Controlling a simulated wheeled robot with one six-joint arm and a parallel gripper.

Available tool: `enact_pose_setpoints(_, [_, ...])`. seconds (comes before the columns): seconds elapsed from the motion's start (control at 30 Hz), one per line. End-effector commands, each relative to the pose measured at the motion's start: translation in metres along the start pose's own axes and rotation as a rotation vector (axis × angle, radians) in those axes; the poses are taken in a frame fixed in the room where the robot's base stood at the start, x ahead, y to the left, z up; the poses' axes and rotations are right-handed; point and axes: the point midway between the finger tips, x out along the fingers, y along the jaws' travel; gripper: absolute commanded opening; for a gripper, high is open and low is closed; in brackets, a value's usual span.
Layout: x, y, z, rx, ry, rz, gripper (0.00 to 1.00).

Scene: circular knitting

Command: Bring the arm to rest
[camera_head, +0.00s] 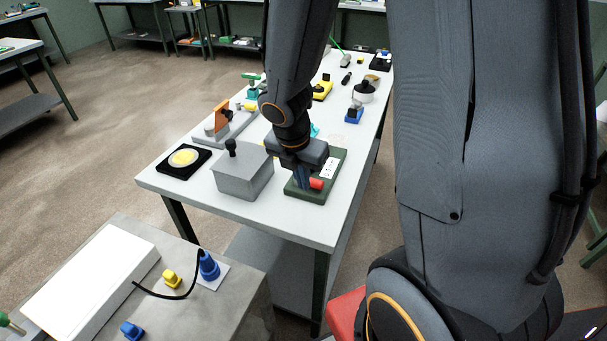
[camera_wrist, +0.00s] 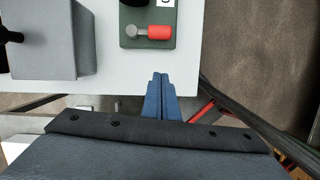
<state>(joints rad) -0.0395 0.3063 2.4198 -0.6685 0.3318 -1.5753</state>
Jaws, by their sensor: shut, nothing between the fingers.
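My arm reaches from the right side of the head view over the white table (camera_head: 225,205). My gripper (camera_head: 303,185) is shut and empty, with its blue fingers pointing down beside a red handle (camera_head: 316,184) on a dark green board (camera_head: 305,197). Height above the board is hard to tell.
A grey box with a black knob (camera_head: 243,180) stands left of my gripper. A black plate with a yellow disc (camera_head: 183,160) lies farther left. Several small fixtures fill the table behind. A second bench (camera_head: 235,312) with a blue plug (camera_head: 209,266) stands at front left.

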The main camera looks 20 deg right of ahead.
Motion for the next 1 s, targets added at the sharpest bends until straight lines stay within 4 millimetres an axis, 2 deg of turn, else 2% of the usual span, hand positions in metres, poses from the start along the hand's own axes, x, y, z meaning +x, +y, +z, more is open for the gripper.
enact_pose_setpoints(0.13, [-0.008,0.0,0.0,0.0,0.0,0.001,0.0])
enact_pose_setpoints(0.53, [-0.009,0.0,0.0,0.001,0.001,0.0,0.0])
enact_pose_setpoints(0.63, [-0.008,-0.001,-0.001,0.047,0.004,0.0,0.0])
enact_pose_setpoints(0.77, [-0.006,-0.005,-0.006,0.279,0.019,0.0,0.0])
enact_pose_setpoints(1.0, [-0.002,-0.013,-0.026,1.05,0.082,-0.017,0.0])
